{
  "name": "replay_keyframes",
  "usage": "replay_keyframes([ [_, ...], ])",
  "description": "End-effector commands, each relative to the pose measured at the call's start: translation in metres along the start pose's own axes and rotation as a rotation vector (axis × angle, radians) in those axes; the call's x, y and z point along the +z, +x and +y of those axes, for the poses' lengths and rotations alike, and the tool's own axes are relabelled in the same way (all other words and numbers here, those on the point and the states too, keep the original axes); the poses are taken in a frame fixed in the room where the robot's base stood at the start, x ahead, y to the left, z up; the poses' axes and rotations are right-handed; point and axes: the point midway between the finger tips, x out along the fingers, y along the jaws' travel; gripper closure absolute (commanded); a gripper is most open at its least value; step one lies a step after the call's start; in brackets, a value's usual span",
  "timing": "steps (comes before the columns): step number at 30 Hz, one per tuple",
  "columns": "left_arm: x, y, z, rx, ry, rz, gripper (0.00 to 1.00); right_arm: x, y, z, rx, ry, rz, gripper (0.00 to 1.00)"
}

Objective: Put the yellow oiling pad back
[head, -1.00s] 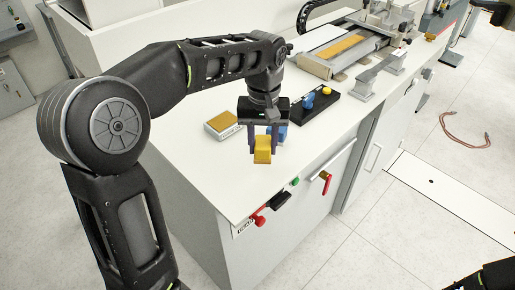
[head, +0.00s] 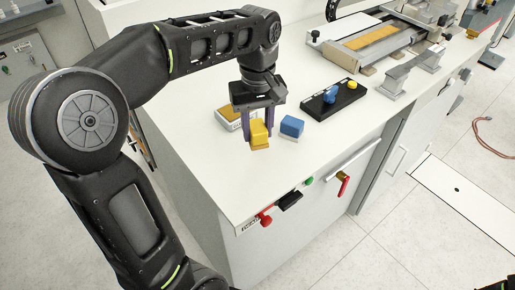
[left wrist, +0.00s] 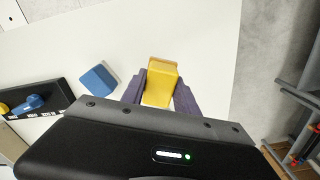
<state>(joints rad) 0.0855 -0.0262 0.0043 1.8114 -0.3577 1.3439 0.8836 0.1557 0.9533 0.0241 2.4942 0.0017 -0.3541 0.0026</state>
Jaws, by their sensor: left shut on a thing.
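The yellow oiling pad (head: 259,134) is a small yellow block with a tan lower part. My left gripper (head: 259,138) is shut on it, one finger on each side, over the white table top near its left end. In the left wrist view the pad (left wrist: 161,84) sits between the two purple fingers (left wrist: 160,92). I cannot tell whether the pad touches the table or hangs just above it. A white box with a tan top (head: 229,116) is partly hidden behind the gripper. My right gripper does not show; only a dark bit is at the bottom right corner.
A blue block (head: 292,125) stands just right of the held pad. A black control box (head: 336,100) with blue and yellow knobs lies farther right. A machine with a tan strip (head: 372,40) stands at the back. The white table (head: 205,165) is clear toward its front left.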

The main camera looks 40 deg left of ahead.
Motion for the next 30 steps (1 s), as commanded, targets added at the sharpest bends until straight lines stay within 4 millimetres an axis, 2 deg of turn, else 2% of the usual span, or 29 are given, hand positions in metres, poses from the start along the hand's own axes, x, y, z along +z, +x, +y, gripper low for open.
replay_keyframes([
  [4, 0.000, 0.013, 0.000, 0.000, 0.000, 0.001, 1.00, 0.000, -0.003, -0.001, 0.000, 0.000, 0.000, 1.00],
  [14, -0.001, 0.016, 0.000, 0.001, 0.000, 0.001, 1.00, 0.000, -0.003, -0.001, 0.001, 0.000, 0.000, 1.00],
  [22, 0.000, 0.049, 0.000, 0.000, 0.000, 0.000, 1.00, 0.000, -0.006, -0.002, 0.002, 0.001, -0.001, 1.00],
  [30, -0.001, 0.051, 0.000, 0.001, 0.000, 0.002, 1.00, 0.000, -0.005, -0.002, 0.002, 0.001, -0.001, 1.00],
])
